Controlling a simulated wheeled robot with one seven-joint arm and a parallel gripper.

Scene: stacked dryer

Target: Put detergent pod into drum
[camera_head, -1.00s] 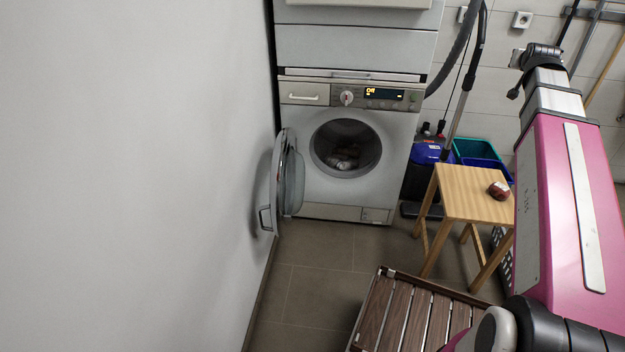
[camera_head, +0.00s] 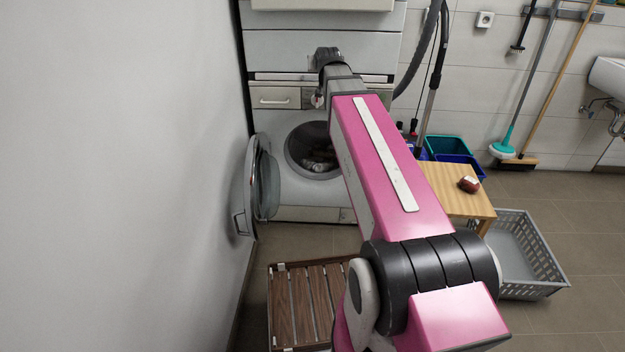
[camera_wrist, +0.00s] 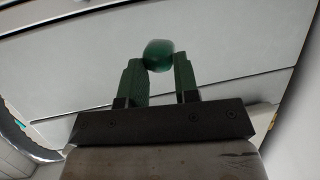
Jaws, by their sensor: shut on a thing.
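In the wrist view my gripper (camera_wrist: 160,72) is shut on a green rounded detergent pod (camera_wrist: 158,54), held between the tips of its two fingers. Behind the pod is a pale flat panel. In the head view my arm reaches up in front of the washing machine (camera_head: 290,205), and its end is before the upper part of the machine; the fingers and pod cannot be made out there. The round door (camera_head: 258,188) stands open to the left. The drum (camera_head: 312,150) is open with some items inside, its right side hidden by my arm.
A wooden stool (camera_head: 452,190) with a small dark red item (camera_head: 469,184) stands right of the machine. A grey basket (camera_head: 520,255) is beside it. A slatted wooden piece (camera_head: 305,300) lies in front. A white wall (camera_head: 120,180) closes off the left.

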